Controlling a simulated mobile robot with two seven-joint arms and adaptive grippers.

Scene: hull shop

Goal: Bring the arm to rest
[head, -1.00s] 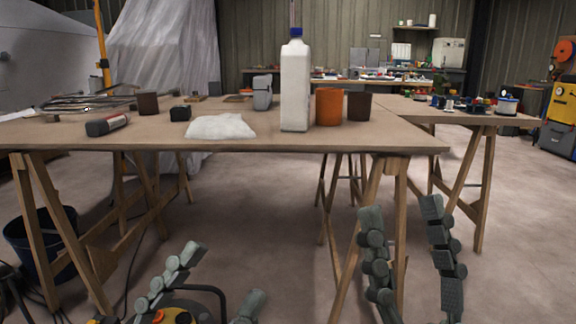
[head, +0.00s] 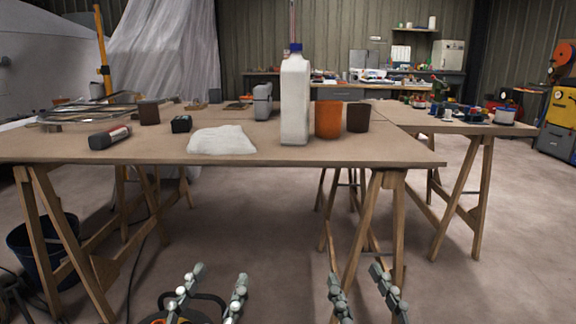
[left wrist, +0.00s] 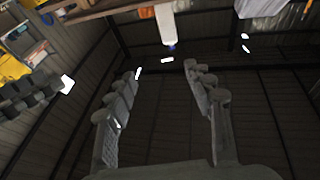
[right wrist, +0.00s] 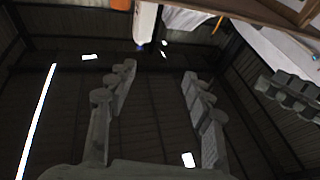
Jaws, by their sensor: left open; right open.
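My left gripper (head: 215,284) is low in the head view, in front of the table and below its top. Its two fingers are apart with nothing between them, as the left wrist view (left wrist: 165,85) also shows. My right gripper (head: 358,276) is at the same low height further right, by a trestle leg in the picture. Its fingers are apart and empty, as the right wrist view (right wrist: 158,75) also shows. Both grippers are apart from the table and the things on it.
The table (head: 130,152) bears a white bottle (head: 295,100), an orange cup (head: 328,119), two dark cups, a white cloth-like heap (head: 222,140) and a dark cylinder (head: 110,137). A dark bucket (head: 42,250) stands at the lower left. A second table (head: 425,128) is at the right.

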